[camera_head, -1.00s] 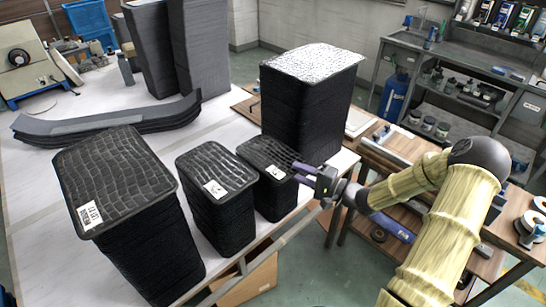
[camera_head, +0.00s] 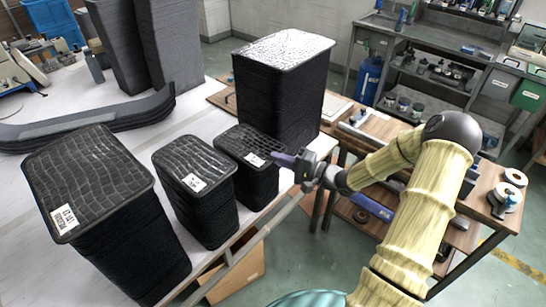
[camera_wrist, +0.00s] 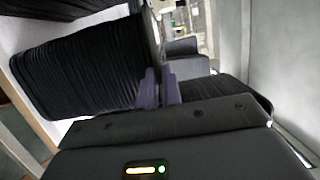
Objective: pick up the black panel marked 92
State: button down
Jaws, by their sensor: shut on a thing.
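Three stacks of black crocodile-textured panels with white labels stand on the white table: a large left stack (camera_head: 95,180), a middle stack (camera_head: 195,170) and a small right stack (camera_head: 240,140). The label marks are too small to read surely. My gripper (camera_head: 279,159) is at the right edge of the small stack's top panel and is shut on that edge. In the wrist view my gripper (camera_wrist: 159,88) shows its purple fingers close together at a dark panel edge. I cannot tell whether the panel is lifted off its stack.
A tall black stack with a shiny pale top (camera_head: 285,50) stands just behind the small stack. Curved dark panels (camera_head: 90,122) lie at the back left. A wooden workbench (camera_head: 370,150) is at the right. The table's front edge runs close beside the stacks.

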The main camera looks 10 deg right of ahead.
notch_tip(320, 180, up, 10)
jog(key=shift+f, duration=0.2)
jog(key=shift+f, duration=0.1)
dwell(0.7)
